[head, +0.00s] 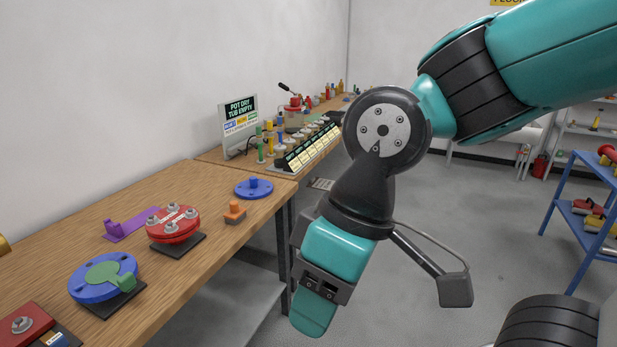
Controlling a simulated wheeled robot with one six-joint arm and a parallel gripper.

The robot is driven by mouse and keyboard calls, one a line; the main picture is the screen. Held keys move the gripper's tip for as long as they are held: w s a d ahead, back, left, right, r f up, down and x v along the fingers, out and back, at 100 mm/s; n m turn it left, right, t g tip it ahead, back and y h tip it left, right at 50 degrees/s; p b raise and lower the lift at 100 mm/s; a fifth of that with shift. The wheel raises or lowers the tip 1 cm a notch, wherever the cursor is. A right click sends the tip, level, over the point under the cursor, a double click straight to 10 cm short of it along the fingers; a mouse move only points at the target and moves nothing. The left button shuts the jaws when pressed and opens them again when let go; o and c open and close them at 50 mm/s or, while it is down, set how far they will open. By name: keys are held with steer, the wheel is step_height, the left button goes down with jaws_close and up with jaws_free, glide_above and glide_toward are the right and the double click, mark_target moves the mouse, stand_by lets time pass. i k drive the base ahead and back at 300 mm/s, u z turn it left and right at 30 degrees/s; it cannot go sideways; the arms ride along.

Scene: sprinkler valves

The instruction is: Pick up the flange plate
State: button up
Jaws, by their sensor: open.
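A flat blue disc with a raised blue knob (254,188) lies on the wooden bench near its right end; it looks like the flange plate. A second blue disc (78,288) with a green piece (110,273) on it sits on a dark base at the near left. A red round flange (173,224) with several bolts sits on another dark base between them. My gripper (312,318) is open and empty, pointing down in front of the bench edge, right of these parts and apart from them. Its fingers overlap, so the gap is hidden.
An orange block (235,212) and a purple bracket (128,224) lie on the bench (215,255). A red part (24,323) is at the near left corner. Behind stand a sign (239,120) and a labelled rack (308,150).

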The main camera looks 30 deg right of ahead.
mark_target(253, 188)
steer(key=z, duration=0.7)
steer(key=i, duration=2)
steer(key=u, duration=1.35)
steer(key=i, duration=0.5)
steer(key=u, duration=0.45)
